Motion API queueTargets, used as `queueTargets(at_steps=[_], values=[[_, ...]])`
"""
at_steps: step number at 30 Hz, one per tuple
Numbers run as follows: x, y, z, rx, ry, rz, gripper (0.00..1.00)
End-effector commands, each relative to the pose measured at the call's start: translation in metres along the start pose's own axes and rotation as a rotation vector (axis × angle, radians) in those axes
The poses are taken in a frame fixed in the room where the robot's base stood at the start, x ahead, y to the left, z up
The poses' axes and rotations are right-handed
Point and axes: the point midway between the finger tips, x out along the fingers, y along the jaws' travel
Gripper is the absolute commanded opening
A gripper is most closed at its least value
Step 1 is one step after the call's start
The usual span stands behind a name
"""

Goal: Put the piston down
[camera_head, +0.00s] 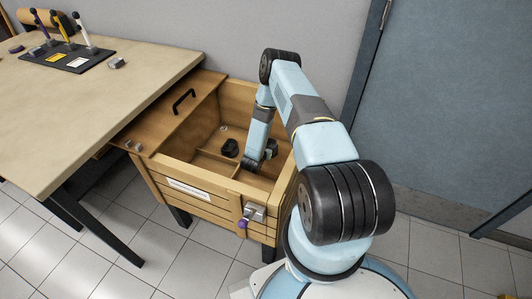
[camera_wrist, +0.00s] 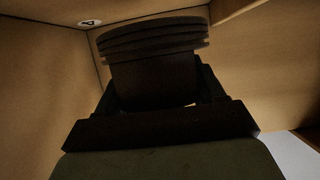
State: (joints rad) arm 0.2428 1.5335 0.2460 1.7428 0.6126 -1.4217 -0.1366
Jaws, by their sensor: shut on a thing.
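My gripper (camera_wrist: 158,92) is shut on a dark piston (camera_wrist: 155,62), one finger on each side of it. The piston shows ring grooves near its top edge in the wrist view. Light wooden walls surround it there, with a round white label reading 4 (camera_wrist: 90,23) at the upper left. In the head view my gripper (camera_head: 249,165) reaches down inside the wooden crate (camera_head: 190,205), among its dividers. The held piston cannot be told apart clearly there. Whether it touches the crate floor cannot be seen.
A black round part (camera_head: 230,148) lies in the crate left of my gripper. The slid-back lid (camera_head: 178,112) with a black handle covers the crate's left side. A latch (camera_head: 255,212) juts from the front. A workbench (camera_head: 90,95) with a tool mat (camera_head: 70,57) stands left.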

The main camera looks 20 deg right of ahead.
Motion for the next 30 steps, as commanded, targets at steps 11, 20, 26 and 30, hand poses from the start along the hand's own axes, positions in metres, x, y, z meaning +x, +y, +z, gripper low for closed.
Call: queueTargets(at_steps=[11, 20, 26, 30], values=[[0.015, 0.000, 0.034, 0.001, 0.001, 0.000, 0.13], [0.015, -0.001, 0.035, 0.000, 0.001, -0.001, 0.13], [0.016, -0.001, 0.040, 0.000, 0.001, -0.002, 0.13], [0.017, -0.001, 0.043, 0.000, 0.001, -0.002, 0.13]])
